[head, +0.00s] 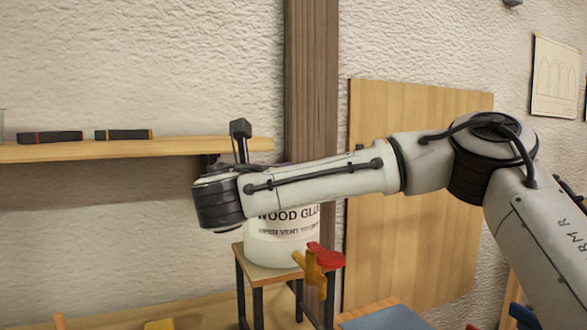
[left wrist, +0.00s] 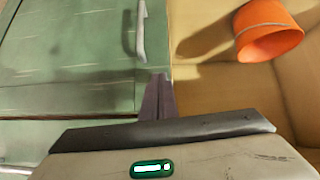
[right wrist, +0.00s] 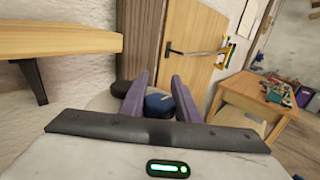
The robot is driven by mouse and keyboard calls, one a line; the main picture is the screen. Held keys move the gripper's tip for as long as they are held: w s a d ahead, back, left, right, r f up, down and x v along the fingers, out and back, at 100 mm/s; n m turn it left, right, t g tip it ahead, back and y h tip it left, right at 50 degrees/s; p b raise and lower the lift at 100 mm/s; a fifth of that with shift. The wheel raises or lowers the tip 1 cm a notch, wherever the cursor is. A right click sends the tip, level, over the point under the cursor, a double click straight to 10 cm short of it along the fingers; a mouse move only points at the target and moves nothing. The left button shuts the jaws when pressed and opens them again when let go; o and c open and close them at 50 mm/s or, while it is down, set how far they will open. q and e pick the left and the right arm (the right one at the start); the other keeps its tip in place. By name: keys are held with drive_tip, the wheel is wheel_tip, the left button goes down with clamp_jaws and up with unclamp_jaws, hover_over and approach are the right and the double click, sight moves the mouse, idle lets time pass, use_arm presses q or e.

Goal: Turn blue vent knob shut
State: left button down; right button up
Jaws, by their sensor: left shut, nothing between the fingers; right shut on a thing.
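The white wood glue container (head: 280,248) stands upright on a small wooden stand (head: 262,272) in the head view. My right forearm hides its top. A yellow tap with a red handle (head: 326,257) sticks out low at its front. In the right wrist view the blue vent knob (right wrist: 159,104) sits on the container's top, beside a black cap (right wrist: 121,88). My right gripper (right wrist: 158,80) is shut on the blue knob, one finger on each side. My left gripper (left wrist: 157,78) is shut and empty in the left wrist view, away from the container.
A wall shelf (head: 100,150) with two dark bars is at the left, close to my right wrist. A wooden post (head: 312,80) rises behind the container. The left wrist view shows a green cabinet (left wrist: 70,60) and an orange pot (left wrist: 268,32) near my left fingers.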

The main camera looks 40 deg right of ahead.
idle(0.4)
drive_tip(key=o, duration=1)
drive_tip(key=shift+d, duration=0.1)
use_arm(q)
drive_tip(key=shift+s+f, duration=0.1)
use_arm(e)
drive_tip(key=shift+o, duration=0.2)
